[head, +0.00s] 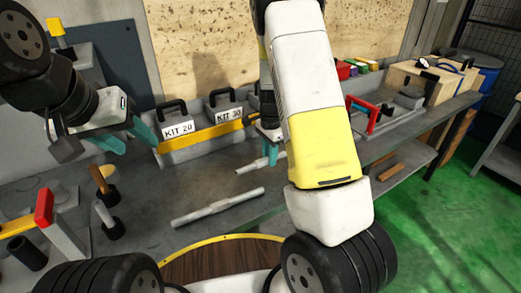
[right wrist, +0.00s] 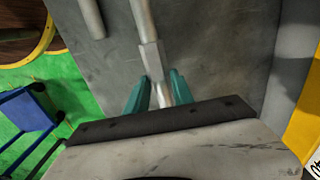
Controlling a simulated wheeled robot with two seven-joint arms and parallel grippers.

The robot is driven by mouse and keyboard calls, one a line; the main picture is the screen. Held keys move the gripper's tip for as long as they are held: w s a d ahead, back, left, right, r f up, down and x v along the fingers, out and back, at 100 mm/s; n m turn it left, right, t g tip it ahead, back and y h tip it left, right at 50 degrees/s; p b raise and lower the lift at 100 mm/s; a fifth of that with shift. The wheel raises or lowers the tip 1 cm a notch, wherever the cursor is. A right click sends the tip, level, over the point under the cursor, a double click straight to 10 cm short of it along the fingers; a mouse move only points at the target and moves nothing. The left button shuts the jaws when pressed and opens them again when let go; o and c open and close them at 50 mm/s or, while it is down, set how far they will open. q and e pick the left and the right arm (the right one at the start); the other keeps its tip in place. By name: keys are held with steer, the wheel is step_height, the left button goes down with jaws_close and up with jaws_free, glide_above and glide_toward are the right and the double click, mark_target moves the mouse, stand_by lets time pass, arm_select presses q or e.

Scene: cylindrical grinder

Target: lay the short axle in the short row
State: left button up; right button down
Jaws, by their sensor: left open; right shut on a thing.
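A light grey stepped axle (head: 252,165) is at the middle of the bench, partly hidden behind my right arm. My right gripper (head: 272,143) is shut on it; in the right wrist view the axle (right wrist: 150,55) runs between the teal fingers (right wrist: 159,95). I cannot tell whether it touches the bench. A second stepped axle (head: 217,206) lies nearer on the bench, apart from the gripper; its end (right wrist: 92,18) also shows in the right wrist view. My left gripper (head: 130,140) is open and empty above the bench's left part. I cannot make out the short row.
Grey boxes marked KIT 20 (head: 178,128) and KIT 30 (head: 224,110) stand at the back by a yellow bar. Hammers (head: 104,185) and a red-topped fixture (head: 44,208) are at left. A red-handled fixture (head: 369,115) is at right. Bench between the axles is bare.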

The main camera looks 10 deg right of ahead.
mark_target(269, 169)
steer(key=shift+w+d, duration=0.15)
steer(key=shift+w, duration=0.2)
steer(key=shift+f, duration=1.75)
steer(key=shift+f, duration=0.1)
steer(key=c, duration=1.1)
jaws_free()
steer(key=shift+f, duration=0.1)
